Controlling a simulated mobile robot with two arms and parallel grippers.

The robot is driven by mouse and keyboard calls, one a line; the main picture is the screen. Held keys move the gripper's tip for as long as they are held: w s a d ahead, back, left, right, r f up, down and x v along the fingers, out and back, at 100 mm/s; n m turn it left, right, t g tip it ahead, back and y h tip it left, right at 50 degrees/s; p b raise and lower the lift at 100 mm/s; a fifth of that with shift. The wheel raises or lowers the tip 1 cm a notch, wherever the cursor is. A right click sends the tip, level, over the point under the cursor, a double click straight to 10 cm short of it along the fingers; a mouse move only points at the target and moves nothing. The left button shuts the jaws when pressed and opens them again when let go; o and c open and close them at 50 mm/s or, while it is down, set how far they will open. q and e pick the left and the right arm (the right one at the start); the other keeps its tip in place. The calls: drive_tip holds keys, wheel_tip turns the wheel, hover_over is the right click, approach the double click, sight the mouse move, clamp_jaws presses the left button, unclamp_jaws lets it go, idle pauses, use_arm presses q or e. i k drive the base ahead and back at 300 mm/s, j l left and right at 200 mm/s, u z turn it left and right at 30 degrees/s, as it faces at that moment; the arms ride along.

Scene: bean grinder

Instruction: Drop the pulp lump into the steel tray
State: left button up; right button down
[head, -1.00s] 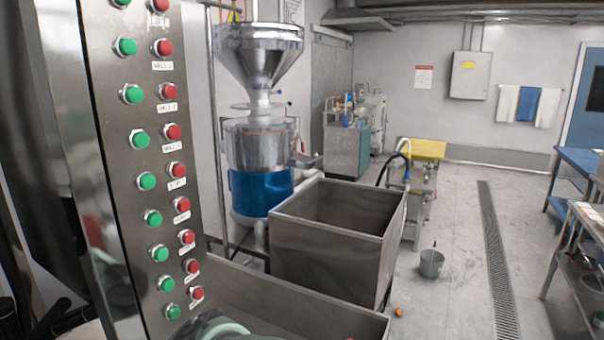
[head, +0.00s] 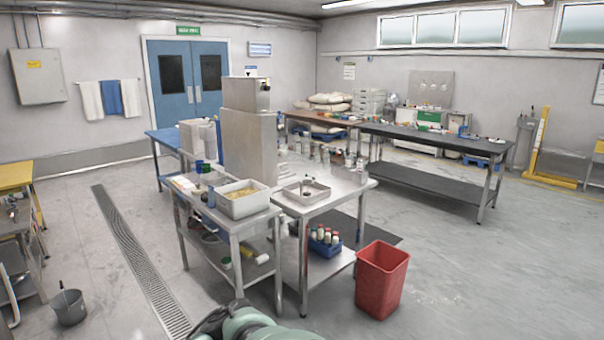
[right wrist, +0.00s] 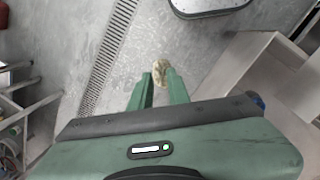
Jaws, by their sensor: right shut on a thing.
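My right gripper is not seen in the head view; only part of my arm shows at the bottom edge. My left gripper is in no view.
A white tub (head: 246,206) with yellowish contents stands on the bench left of the tray. A red bin (head: 382,282) stands on the floor at right. A blue crate of bottles (head: 324,246) sits on the shelf below the tray. Open floor lies right of the bin.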

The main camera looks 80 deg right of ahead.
sight(216, 184)
drive_tip(key=i+l+z, duration=0.15)
drive_tip(key=l+z, duration=0.3)
drive_tip(key=l, duration=0.15)
drive_tip(key=i+l+z, duration=0.25)
drive_tip(key=l+z, duration=0.15)
drive_tip(key=l, duration=0.15)
drive_tip(key=i+l+z, duration=0.7)
drive_tip(key=l+z, duration=0.2)
